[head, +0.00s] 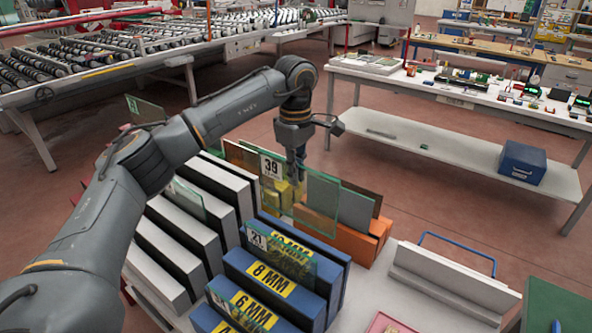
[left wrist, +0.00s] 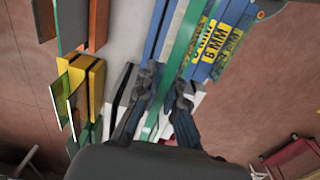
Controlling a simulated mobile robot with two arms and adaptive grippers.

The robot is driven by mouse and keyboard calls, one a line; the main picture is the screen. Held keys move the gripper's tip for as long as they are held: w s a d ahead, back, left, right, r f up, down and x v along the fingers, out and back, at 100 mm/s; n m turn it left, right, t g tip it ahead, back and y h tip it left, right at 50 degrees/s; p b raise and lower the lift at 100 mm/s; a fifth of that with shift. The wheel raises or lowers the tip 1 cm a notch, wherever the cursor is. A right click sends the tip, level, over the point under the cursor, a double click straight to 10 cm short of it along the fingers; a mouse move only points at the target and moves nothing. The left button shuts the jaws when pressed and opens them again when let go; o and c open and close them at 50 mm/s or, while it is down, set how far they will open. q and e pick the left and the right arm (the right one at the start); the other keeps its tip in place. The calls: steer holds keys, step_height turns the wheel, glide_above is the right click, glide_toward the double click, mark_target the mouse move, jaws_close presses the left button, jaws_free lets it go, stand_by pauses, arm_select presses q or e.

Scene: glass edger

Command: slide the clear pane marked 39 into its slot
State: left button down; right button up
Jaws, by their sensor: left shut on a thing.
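The clear pane marked 39 (head: 318,200) has a green tint and a white 39 label at its upper left corner. It stands upright in the head view, and my left gripper (head: 296,177) is shut on its top edge. In the left wrist view the pane is a long green edge (left wrist: 186,45) running between the fingers of my left gripper (left wrist: 167,82). Blue slotted blocks (head: 270,275) carry yellow labels such as 8 MM and 6 MM. The pane's lower edge is not clear against the blocks behind. My right gripper is not in view.
Another pane, marked 21 (head: 282,256), stands at the blue blocks. White slotted blocks (head: 165,245) are at left, and an orange block (head: 355,241) with darker panes is at right. A yellow block (left wrist: 96,85) with panes shows in the wrist view. A white rack (head: 450,284) stands front right.

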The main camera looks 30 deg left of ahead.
mark_target(296, 215)
arm_select(q)
steer(key=shift+f+b, duration=1.4)
steer(key=shift+f, duration=1.1)
steer(key=shift+f+b, duration=0.75)
steer(key=shift+f, duration=0.65)
steer(key=shift+f+b, duration=0.85)
steer(key=shift+f, duration=1.2)
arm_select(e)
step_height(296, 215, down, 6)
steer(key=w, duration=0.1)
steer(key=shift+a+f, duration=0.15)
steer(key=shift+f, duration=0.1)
arm_select(q)
steer(key=shift+f+b, duration=0.35)
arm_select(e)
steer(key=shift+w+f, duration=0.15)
arm_select(q)
steer(key=c, duration=1.4)
jaws_free()
steer(key=shift+s, duration=0.1)
steer(key=shift+f, duration=0.1)
step_height(296, 215, up, 12)
steer(key=shift+s+r, duration=0.15)
